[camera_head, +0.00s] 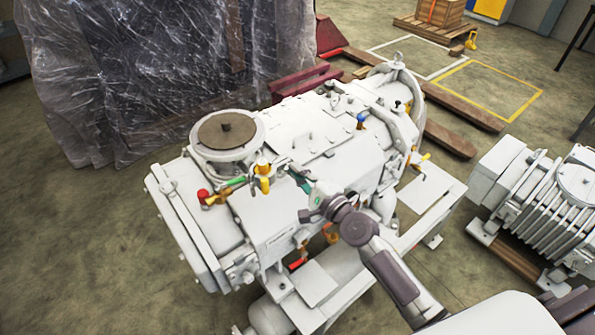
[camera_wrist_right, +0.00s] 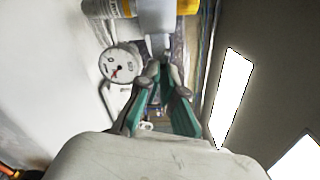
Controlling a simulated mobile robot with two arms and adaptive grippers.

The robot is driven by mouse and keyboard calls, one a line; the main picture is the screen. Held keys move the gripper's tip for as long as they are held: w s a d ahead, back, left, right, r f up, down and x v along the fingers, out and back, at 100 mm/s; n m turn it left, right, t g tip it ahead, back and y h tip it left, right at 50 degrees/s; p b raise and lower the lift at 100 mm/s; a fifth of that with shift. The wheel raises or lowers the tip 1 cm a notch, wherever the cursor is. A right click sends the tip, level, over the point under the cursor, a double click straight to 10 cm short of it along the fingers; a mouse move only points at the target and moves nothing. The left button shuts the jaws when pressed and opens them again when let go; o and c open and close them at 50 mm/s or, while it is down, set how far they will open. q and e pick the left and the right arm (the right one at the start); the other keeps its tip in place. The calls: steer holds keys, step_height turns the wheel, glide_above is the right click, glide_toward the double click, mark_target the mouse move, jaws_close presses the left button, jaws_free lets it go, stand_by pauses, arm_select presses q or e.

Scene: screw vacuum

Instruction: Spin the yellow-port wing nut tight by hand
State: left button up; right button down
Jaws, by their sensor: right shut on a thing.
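The yellow port (camera_head: 263,182) stands on top of the white vacuum pump unit (camera_head: 300,136), beside the round brown-topped flange. My right gripper (camera_head: 286,170) reaches in from the lower right, with its green-padded fingers just right of the yellow port. In the right wrist view the fingertips (camera_wrist_right: 160,73) come close together at a small grey piece (camera_wrist_right: 157,44) below the yellow-and-grey fitting. This grey piece appears to be the wing nut, and the gripper is shut on it. The nut's wings are largely hidden by the fingers. My left gripper is not in view.
A round pressure gauge (camera_wrist_right: 121,66) sits close beside the fingers. A red-capped port (camera_head: 203,194) and a blue-capped one (camera_head: 361,119) rise from the same unit. Plastic-wrapped equipment (camera_head: 160,70) stands behind; another white machine (camera_head: 550,205) stands at right.

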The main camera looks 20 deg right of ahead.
steer(key=shift+f+m, duration=0.15)
steer(key=shift+m, duration=0.75)
steer(key=c, duration=1.3)
jaws_free()
steer(key=v, duration=1.2)
steer(key=shift+s, duration=0.1)
